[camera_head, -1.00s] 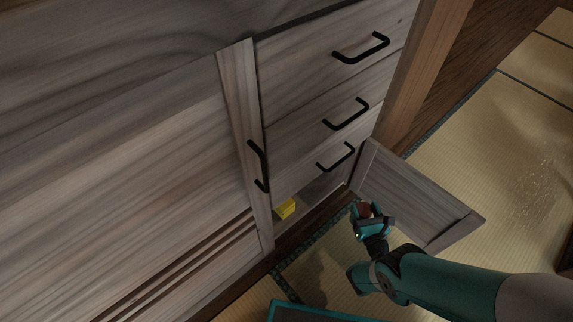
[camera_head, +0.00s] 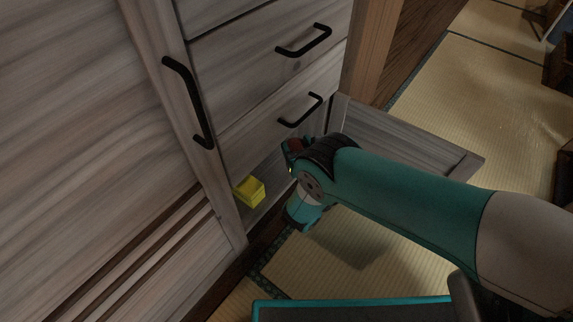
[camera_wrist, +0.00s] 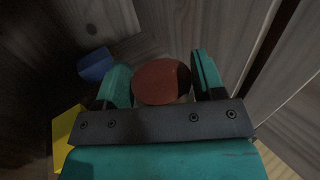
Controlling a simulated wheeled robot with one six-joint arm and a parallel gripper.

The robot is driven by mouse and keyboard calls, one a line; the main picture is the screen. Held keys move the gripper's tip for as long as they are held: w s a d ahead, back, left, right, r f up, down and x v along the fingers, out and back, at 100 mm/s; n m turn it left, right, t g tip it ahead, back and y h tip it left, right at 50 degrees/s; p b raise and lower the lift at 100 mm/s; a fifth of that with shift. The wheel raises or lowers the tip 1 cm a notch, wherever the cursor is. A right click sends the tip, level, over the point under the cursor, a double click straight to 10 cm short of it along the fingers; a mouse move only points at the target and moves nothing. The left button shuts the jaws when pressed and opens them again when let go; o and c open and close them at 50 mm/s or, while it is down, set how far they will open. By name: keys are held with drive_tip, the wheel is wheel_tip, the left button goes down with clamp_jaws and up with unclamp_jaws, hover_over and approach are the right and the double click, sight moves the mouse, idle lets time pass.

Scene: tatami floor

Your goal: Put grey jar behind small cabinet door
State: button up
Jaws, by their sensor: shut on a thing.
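My gripper (camera_wrist: 162,76) is shut on a round thing with a flat reddish-brown top, taken as the jar (camera_wrist: 160,80). Only a sliver of its paler side shows, so its grey body cannot be confirmed. In the head view my gripper (camera_head: 290,152) is at the low opening under the drawers, partly hidden by my arm; a bit of the red top (camera_head: 296,145) shows. The small cabinet door (camera_head: 405,138) stands swung open to the right, behind my arm. The compartment (camera_head: 262,212) is open.
A yellow block (camera_head: 249,191) sits inside the compartment at the left, and also shows in the wrist view (camera_wrist: 66,135). A blue thing (camera_wrist: 95,64) lies deeper in, left of my gripper. Drawers with black handles (camera_head: 301,110) are above.

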drive_tip(key=shift+w+a+f+b, duration=0.3)
drive_tip(key=shift+a+f+b, duration=0.05)
drive_tip(key=shift+b, duration=0.3)
drive_tip(key=shift+w+a+f+b, duration=0.3)
drive_tip(key=shift+w+a+b, duration=0.4)
drive_tip(key=shift+a+b, duration=0.25)
wheel_tip(320, 180, down, 6)
drive_tip(key=b, duration=0.4)
drive_tip(key=shift+w+a+b, duration=0.1)
drive_tip(key=shift+a+b, duration=0.05)
drive_tip(key=shift+b, duration=0.2)
drive_tip(key=shift+r, duration=0.2)
drive_tip(key=shift+f, duration=0.15)
drive_tip(key=o, duration=1.2)
